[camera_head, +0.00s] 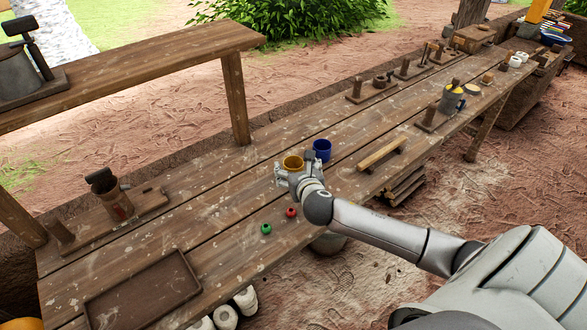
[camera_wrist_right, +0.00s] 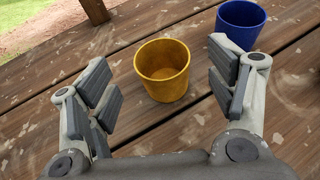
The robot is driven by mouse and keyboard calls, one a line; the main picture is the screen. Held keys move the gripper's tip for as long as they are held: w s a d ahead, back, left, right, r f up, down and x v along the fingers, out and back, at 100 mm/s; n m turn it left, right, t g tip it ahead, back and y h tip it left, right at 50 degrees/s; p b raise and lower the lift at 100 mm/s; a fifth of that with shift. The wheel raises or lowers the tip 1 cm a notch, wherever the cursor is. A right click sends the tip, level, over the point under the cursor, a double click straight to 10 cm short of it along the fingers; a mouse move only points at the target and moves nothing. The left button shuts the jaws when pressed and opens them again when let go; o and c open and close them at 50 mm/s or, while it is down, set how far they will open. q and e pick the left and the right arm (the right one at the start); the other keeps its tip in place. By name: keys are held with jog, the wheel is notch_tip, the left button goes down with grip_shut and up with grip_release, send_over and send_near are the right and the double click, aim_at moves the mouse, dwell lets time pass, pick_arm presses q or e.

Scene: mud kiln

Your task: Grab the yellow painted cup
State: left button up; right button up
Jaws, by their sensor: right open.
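The yellow painted cup (camera_head: 292,163) stands upright on the long wooden table, near its middle. In the right wrist view the yellow cup (camera_wrist_right: 163,72) is empty and sits ahead of and between the open fingers. My right gripper (camera_head: 290,171) is open, low over the table, on the near side of the cup. In the wrist view the fingers of my right gripper (camera_wrist_right: 165,95) hold nothing, and I see gaps between them and the cup. My left gripper is not in view.
A blue cup (camera_head: 322,149) stands just right of the yellow one, close to my right finger. A red ball (camera_head: 291,212) and a green ball (camera_head: 266,229) lie nearer. A wooden tray (camera_head: 190,272) is at the near left; a small wooden stand (camera_head: 383,153) is to the right.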

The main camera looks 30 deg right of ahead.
aim_at(294, 164)
jog(key=x, duration=0.3)
jog(key=shift+w+d+f, duration=0.3)
jog(key=shift+w, duration=0.25)
jog(key=shift+c, duration=0.3)
jog(key=c, duration=1)
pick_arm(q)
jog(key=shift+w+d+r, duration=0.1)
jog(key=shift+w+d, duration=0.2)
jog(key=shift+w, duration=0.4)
pick_arm(e)
jog(key=shift+c, duration=0.3)
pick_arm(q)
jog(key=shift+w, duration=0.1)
